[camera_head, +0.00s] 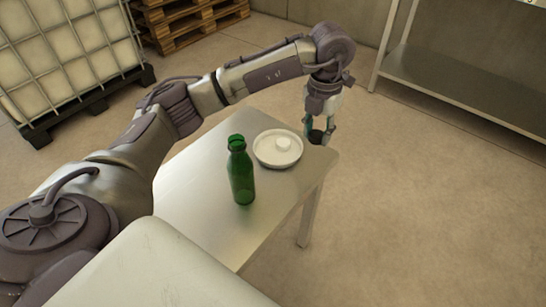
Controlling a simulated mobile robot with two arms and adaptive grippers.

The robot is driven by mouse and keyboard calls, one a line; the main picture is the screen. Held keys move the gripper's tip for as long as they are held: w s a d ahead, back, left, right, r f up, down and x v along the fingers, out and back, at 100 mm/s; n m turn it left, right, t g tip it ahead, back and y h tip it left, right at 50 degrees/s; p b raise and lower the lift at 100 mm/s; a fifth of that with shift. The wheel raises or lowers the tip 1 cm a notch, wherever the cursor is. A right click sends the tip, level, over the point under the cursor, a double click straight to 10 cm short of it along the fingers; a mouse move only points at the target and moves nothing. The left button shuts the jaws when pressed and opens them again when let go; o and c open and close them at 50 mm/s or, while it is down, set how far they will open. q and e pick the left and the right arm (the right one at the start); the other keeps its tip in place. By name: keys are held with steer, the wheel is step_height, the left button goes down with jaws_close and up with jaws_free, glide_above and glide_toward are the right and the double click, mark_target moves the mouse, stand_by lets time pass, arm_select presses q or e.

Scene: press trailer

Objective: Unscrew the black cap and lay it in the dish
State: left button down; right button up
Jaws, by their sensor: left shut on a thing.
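My left gripper (318,132) points down at the table's far right corner, to the right of the dish. It is shut on a small dark round thing, which looks like the black cap (316,137). The white round dish (262,160) lies on the table, apart from the gripper. My right gripper is not in view.
The metal table (205,215) has bare surface around the bottle. A metal shelf (455,85) stands at the back right. A caged white tank (65,55) and wooden pallets (190,22) are at the back left. The floor to the right is clear.

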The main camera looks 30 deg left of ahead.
arm_select(q)
steer(key=b, duration=0.2)
glide_above(273, 155)
step_height(273, 155, down, 7)
steer(key=shift+r, duration=0.1)
steer(key=shift+f, duration=2)
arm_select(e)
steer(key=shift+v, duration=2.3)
arm_select(q)
steer(key=shift+s, duration=0.1)
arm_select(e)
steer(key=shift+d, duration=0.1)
arm_select(q)
steer(key=shift+f+b, duration=0.15)
steer(key=shift+b, duration=0.2)
steer(key=c, duration=0.7)
jaws_free()
